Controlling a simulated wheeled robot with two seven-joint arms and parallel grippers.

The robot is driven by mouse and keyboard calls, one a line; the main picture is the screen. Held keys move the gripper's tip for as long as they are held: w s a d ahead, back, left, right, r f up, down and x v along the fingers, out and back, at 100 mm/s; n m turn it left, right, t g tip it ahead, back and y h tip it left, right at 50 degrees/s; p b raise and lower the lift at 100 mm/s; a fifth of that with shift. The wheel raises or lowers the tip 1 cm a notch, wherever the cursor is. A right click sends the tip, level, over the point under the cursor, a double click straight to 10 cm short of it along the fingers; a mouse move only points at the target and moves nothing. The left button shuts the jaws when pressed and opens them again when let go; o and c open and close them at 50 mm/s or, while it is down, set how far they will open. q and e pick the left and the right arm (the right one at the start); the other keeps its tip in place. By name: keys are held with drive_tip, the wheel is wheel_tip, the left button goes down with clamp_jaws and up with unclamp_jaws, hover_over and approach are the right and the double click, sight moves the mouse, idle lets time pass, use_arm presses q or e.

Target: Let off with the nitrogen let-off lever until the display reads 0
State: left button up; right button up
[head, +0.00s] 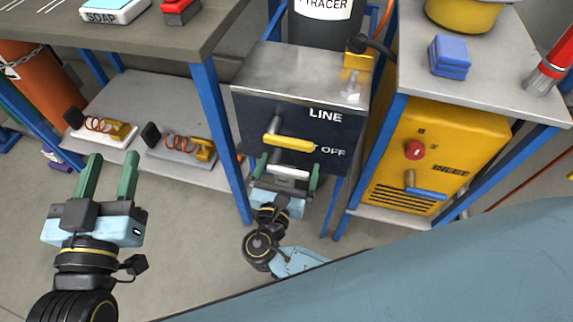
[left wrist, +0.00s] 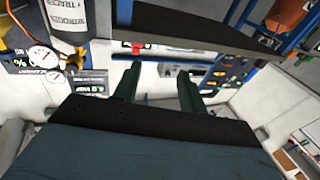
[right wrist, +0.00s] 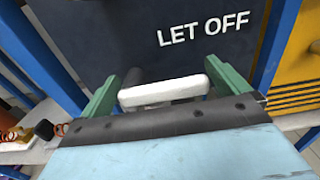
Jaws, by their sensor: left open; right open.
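The white let-off lever (head: 288,172) sits low on the dark front of a box, below the lettering LET OFF. It also shows in the right wrist view (right wrist: 163,92), lying nearly level. My right gripper (head: 287,178) is open, its green fingers at either end of the white lever; I cannot tell whether they touch it. A yellow lever (head: 288,142) sits higher, below the word LINE. My left gripper (head: 108,175) is open and empty over the floor at left. A small dark display (left wrist: 86,86) shows in the left wrist view, its digits too small to read.
A blue-legged bench (head: 140,32) stands at left; its lower shelf (head: 125,100) holds two spring-and-yellow-block pieces. At right, a yellow machine (head: 440,150) sits under a table (head: 480,60). A tracer cylinder (head: 325,25) stands behind the box. Round gauges (left wrist: 40,57) show in the left wrist view.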

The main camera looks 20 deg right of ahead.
drive_tip(key=c, duration=1.1)
use_arm(q)
drive_tip(key=shift+f, duration=0.1)
use_arm(e)
drive_tip(key=shift+o, duration=0.2)
